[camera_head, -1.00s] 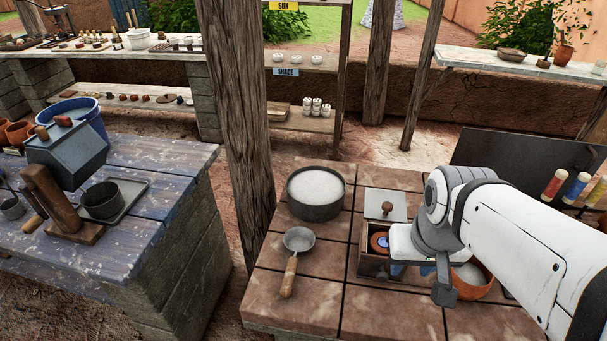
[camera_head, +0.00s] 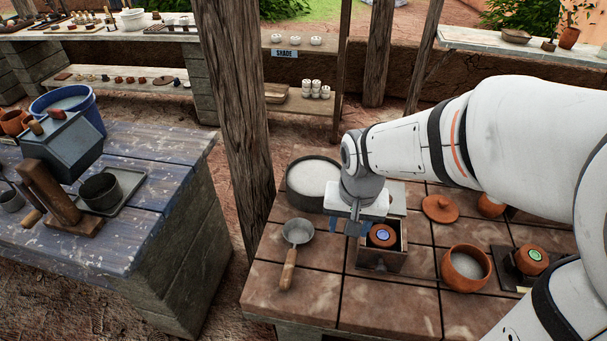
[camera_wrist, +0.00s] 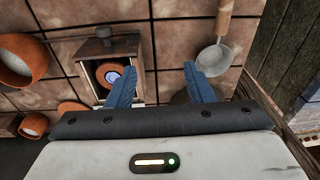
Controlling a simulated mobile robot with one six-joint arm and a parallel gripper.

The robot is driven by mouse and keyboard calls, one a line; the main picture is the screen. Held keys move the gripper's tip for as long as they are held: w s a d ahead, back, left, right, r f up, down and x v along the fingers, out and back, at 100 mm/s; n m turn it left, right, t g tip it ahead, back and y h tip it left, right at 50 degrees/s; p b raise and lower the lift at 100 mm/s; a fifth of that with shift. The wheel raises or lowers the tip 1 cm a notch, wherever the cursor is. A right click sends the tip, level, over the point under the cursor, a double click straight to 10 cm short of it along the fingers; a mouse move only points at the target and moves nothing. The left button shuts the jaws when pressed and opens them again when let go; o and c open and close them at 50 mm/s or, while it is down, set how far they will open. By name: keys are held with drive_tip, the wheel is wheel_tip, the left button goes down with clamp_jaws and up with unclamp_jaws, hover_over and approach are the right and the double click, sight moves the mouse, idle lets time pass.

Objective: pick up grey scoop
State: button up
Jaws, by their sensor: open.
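The grey scoop (camera_head: 297,233) lies on the tiled table, its round bowl toward the back and its wooden handle pointing to the front. In the wrist view the scoop (camera_wrist: 212,60) is at the upper right, its bowl close to the right finger in the picture. My gripper (camera_head: 350,226) is above the table, to the right of the scoop and near the small wooden box. Its two blue fingers (camera_wrist: 154,86) are apart with nothing between them.
A small wooden box (camera_head: 384,262) holds a round terracotta piece beside my gripper. A grey pan of white material (camera_head: 312,183) stands behind the scoop. A terracotta bowl (camera_head: 465,268) and a terracotta lid (camera_head: 440,208) are to the right. Tiles left of the scoop are clear.

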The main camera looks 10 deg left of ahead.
drive_tip(key=g+p, duration=0.1)
drive_tip(key=p, duration=0.1)
hover_over(291, 256)
wheel_tip(291, 256, down, 7)
drive_tip(key=shift+d+r, duration=0.1)
drive_tip(key=shift+d, duration=0.05)
drive_tip(key=f, duration=0.3)
drive_tip(key=shift+s+a+f, duration=0.1)
drive_tip(key=shift+a+f, duration=0.1)
drive_tip(key=shift+f, duration=2.4)
drive_tip(key=shift+c, duration=0.6)
drive_tip(key=shift+d, duration=0.1)
clamp_jaws()
